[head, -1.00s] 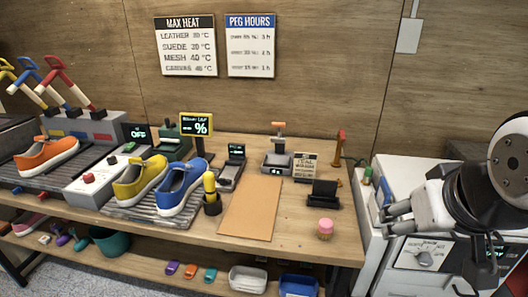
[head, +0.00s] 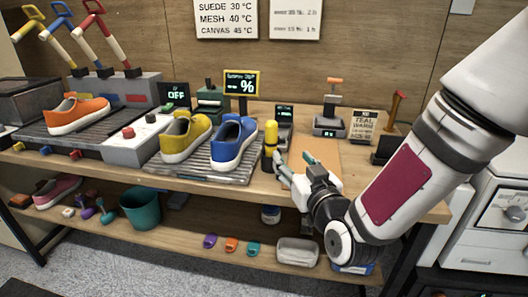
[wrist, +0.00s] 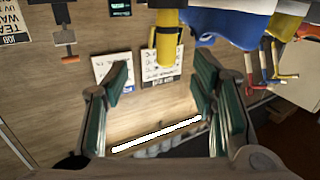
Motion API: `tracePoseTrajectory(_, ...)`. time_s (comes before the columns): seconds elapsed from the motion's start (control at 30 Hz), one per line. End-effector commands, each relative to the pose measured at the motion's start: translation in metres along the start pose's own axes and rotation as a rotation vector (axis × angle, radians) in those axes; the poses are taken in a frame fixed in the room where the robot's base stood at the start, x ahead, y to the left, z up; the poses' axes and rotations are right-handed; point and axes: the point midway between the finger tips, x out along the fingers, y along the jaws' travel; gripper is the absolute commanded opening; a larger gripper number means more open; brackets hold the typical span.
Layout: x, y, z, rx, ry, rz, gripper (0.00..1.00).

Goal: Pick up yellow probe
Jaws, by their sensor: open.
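The yellow probe (head: 270,136) stands upright in its dark holder (head: 269,162) on the workbench, just right of the blue sneaker. In the wrist view the yellow probe (wrist: 168,45) shows at the top centre, roughly in line with the gap between my fingers. My gripper (head: 281,169) is close to the right side of the probe, low near its holder. In the wrist view my gripper (wrist: 161,75) has its fingers spread wide with nothing held between them. I cannot tell whether a fingertip touches the probe or holder.
A blue sneaker (head: 233,145) and a yellow sneaker (head: 185,137) stand on a ribbed mat left of the probe. A brown board (head: 313,151) lies behind my gripper. A small scale-like device (head: 330,125) and a sign (head: 362,126) stand farther right.

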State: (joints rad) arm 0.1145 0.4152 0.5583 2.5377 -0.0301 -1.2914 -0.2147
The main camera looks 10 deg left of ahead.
Motion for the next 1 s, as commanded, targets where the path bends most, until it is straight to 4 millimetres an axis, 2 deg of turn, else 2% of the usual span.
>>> tracePoseTrajectory(0.17, 0.01, -0.001, 0.001, 0.011, 0.03, 0.003, 0.52)
tracePoseTrajectory(0.5, 0.07, -0.001, -0.001, 0.011, 0.028, 0.003, 0.52)
tracePoseTrajectory(0.83, 0.097, -0.002, -0.001, 0.011, 0.027, 0.003, 0.52)
tracePoseTrajectory(1.0, 0.121, -0.006, 0.001, 0.012, 0.027, 0.002, 0.52)
